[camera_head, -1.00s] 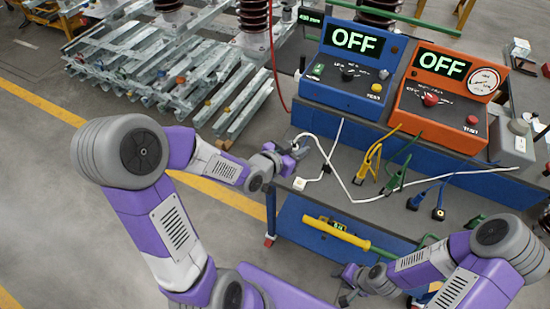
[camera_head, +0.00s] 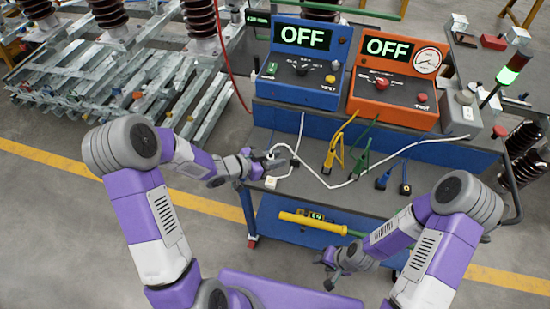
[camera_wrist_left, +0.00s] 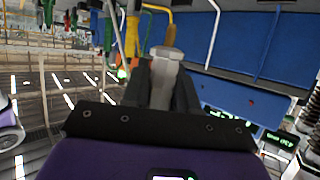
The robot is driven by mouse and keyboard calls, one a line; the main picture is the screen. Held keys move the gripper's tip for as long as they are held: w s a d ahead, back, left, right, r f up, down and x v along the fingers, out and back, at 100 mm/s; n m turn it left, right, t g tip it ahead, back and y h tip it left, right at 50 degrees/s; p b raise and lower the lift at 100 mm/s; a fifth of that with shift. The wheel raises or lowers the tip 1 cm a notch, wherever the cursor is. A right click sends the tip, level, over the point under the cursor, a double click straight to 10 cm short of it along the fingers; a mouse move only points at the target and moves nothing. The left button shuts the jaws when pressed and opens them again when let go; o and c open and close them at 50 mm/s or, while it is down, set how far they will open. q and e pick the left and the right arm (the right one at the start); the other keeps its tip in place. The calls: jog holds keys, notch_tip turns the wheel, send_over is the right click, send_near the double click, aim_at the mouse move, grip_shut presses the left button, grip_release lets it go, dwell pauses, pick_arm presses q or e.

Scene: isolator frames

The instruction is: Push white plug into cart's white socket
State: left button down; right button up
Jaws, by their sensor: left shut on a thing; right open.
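My left gripper (camera_head: 268,165) is above the left end of the cart's grey top (camera_head: 318,195), shut on the white plug. The plug (camera_wrist_left: 168,75) shows pale between the jaws in the left wrist view. Whether plug and block touch is unclear. My right gripper (camera_head: 328,273) is open and empty in front of the cart.
Yellow (camera_head: 337,150), green (camera_head: 361,163) and blue (camera_head: 383,178) leads lie right of the gripper. A blue OFF box (camera_head: 303,70) and an orange OFF box (camera_head: 395,85) stand behind. A yellow tool (camera_head: 312,222) lies on the lower shelf. Steel frames (camera_head: 105,90) stand at left.

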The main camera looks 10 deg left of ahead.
pick_arm(q)
jog(key=shift+f, duration=0.1)
jog(key=b, duration=0.5)
send_over(274, 179)
jog(key=shift+d+f, duration=0.1)
jog(key=shift+f, duration=2.75)
jog(key=shift+f+b, duration=0.85)
jog(key=shift+f, duration=0.55)
jog(key=c, duration=0.8)
grip_release()
jog(key=p+v, duration=0.2)
jog(key=v, duration=0.5)
jog(key=shift+s, duration=0.2)
